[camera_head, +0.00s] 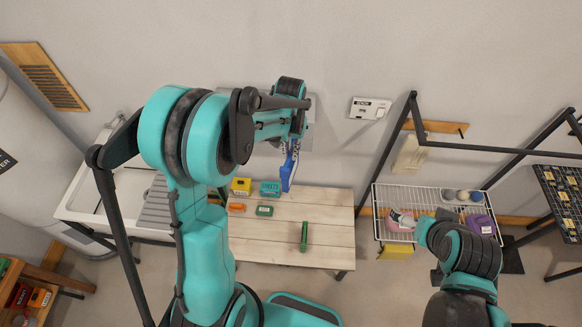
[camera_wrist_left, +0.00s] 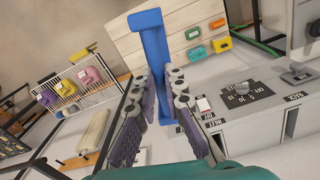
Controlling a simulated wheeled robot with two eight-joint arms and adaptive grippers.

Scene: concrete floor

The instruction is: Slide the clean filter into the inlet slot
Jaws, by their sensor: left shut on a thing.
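My left gripper (camera_head: 291,150) is shut on a long blue piece (camera_head: 288,172), likely the filter, and holds it up in front of the wall, above the back of the wooden table. In the left wrist view the blue piece (camera_wrist_left: 151,55) runs out from between the purple-padded fingers (camera_wrist_left: 160,105). A grey unit (camera_wrist_left: 250,92) with a dial and printed labels is beside the gripper in that view. I cannot make out the inlet slot.
The wooden table (camera_head: 335,230) bears yellow, teal, orange and green boxes and a green bar (camera_head: 304,237). A wire rack (camera_head: 390,190) with pink and purple items stands right. A sink (camera_head: 110,195) is left. A black metal frame (camera_head: 470,148) crosses the right side.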

